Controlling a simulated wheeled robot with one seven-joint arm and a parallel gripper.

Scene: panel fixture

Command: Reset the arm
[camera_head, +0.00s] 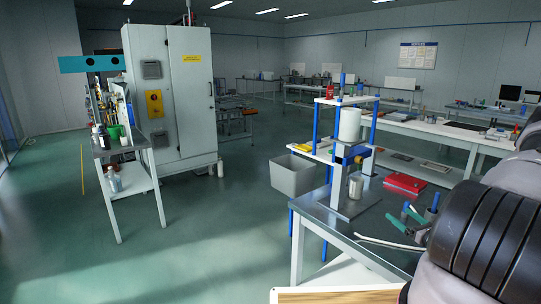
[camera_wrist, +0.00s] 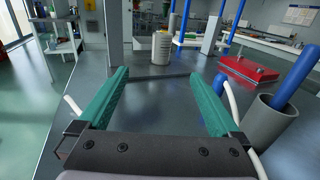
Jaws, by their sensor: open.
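My gripper (camera_head: 412,215) is over the dark-topped workbench (camera_head: 337,215) at the right in the head view, with my arm coming in from the right edge. In the wrist view its two green fingers (camera_wrist: 160,74) are spread wide apart with nothing between them. The bench top shows below and between them. A metal cylinder (camera_wrist: 161,48) stands upright beyond the fingertips, apart from them; it also shows in the head view (camera_head: 355,187).
A red case (camera_head: 405,184) lies on the bench. A grey cup (camera_wrist: 268,122) with a blue-handled item stands close right of my fingers. A post stand (camera_head: 345,160) rises behind. A grey bin (camera_head: 292,175), cabinet (camera_head: 185,100) and shelf cart (camera_head: 125,175) stand beyond open floor.

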